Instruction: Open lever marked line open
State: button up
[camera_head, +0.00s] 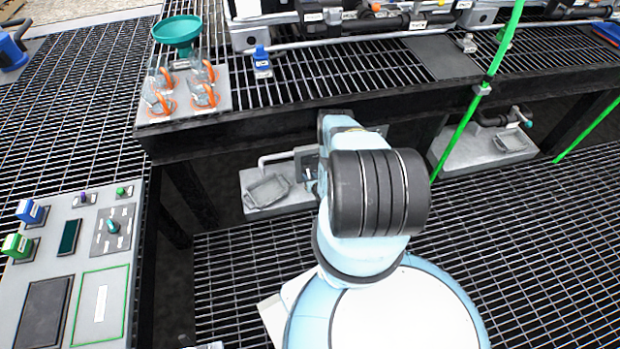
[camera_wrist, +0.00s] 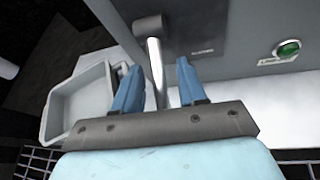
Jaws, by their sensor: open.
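In the wrist view, a grey metal lever (camera_wrist: 153,58) with a wider rounded head comes out from a grey panel (camera_wrist: 225,28). My gripper (camera_wrist: 159,72) has its two blue fingers apart, one on each side of the lever's shaft. The fingers look clear of the shaft; whether either touches it I cannot tell. A small dark marking (camera_wrist: 203,52) on the panel beside the lever is too blurred to read. In the head view my own arm hides the gripper and the lever.
A green button (camera_wrist: 288,48) with a small label is right of the lever. A grey tray (camera_wrist: 52,118) lies left of the fingers; it also shows in the head view (camera_head: 268,191). The dark bench edge (camera_head: 255,129) runs above.

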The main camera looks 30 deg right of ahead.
grip_shut()
dwell(0.4)
jog(key=shift+d, duration=0.25)
jog(key=shift+a, duration=0.1)
